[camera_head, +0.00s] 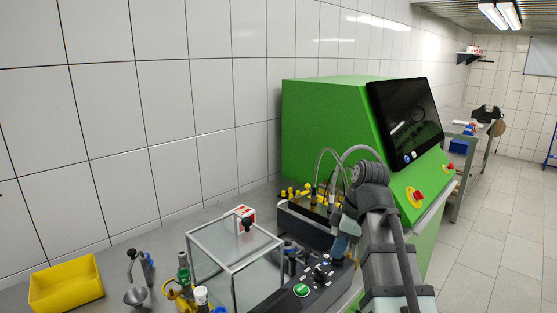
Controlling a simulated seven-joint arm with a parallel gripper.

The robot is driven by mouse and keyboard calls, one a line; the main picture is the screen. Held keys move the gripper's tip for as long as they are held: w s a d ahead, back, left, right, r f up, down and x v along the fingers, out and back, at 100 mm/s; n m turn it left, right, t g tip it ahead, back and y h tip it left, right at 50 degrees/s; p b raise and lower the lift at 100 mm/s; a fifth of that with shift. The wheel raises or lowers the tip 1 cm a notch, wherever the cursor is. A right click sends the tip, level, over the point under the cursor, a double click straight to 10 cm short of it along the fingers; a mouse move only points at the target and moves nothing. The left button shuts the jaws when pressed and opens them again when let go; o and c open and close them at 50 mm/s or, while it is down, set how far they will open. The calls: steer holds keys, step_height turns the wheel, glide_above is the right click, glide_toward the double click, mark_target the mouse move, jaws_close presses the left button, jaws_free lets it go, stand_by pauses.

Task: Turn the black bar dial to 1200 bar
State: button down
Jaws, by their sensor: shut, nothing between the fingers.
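A black control panel (290,303) sits at the bottom centre, with a round green button (301,290) on it. A small black knob (321,272) stands on the panel to the right of the button. It may be the bar dial, but its markings and pointer are too small to read. My gripper (349,259) hangs down from my arm, shut and empty, to the right of and slightly above the knob in the picture. It looks apart from the knob. The fingertips are small and partly lost against the dark parts behind them.
A clear box with a metal frame (190,236) stands left of the panel. Behind it is a black trough with yellow fittings (291,192) and hoses. A green machine (320,110) with a dark screen (405,115) rises behind. A yellow bin (65,284) lies far left.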

steer(key=shift+f, duration=2.9)
steer(key=shift+a, duration=0.55)
steer(key=shift+s, duration=0.2)
steer(key=shift+d, duration=0.4)
steer(key=shift+r, duration=0.1)
step_height(320, 180, up, 6)
steer(key=shift+f, duration=0.1)
